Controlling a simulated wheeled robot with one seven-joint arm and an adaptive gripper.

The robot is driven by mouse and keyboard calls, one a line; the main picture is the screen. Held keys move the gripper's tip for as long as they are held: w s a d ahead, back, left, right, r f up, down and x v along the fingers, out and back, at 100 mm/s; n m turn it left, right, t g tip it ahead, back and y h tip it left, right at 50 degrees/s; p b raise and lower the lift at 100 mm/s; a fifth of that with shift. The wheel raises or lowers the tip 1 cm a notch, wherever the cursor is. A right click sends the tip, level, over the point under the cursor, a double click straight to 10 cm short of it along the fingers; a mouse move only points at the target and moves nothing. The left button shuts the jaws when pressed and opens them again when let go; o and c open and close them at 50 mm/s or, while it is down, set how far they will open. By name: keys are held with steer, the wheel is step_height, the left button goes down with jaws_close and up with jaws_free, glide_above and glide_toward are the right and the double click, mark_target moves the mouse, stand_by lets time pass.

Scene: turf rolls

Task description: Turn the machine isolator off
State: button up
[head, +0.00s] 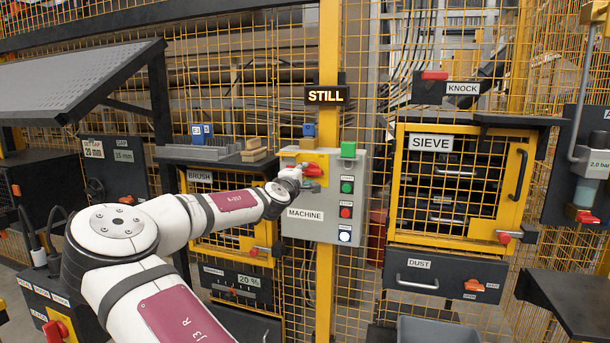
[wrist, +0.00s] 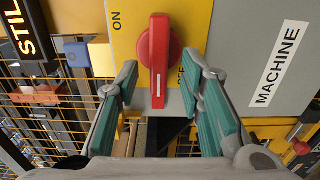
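The machine isolator is a red rotary handle (wrist: 159,50) on a yellow plate (wrist: 195,18), marked ON at the left and OFF at the lower right, partly hidden. In the wrist view the handle stands upright, with a white mark near its lower end. In the head view the handle (head: 312,170) is on the grey MACHINE box (head: 318,228). My gripper (wrist: 160,76) is open, with its green-padded fingers on either side of the handle's lower end. I cannot tell whether the fingers touch it. In the head view my gripper (head: 294,178) is just left of the handle.
Green, red and white buttons (head: 346,211) sit on the box's right side. A lit STILL sign (head: 327,96) hangs above on a yellow post. The SIEVE cabinet (head: 459,185) stands to the right, and a shelf with wooden blocks (head: 254,150) is on the left.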

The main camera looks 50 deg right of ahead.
steer(key=v, duration=1)
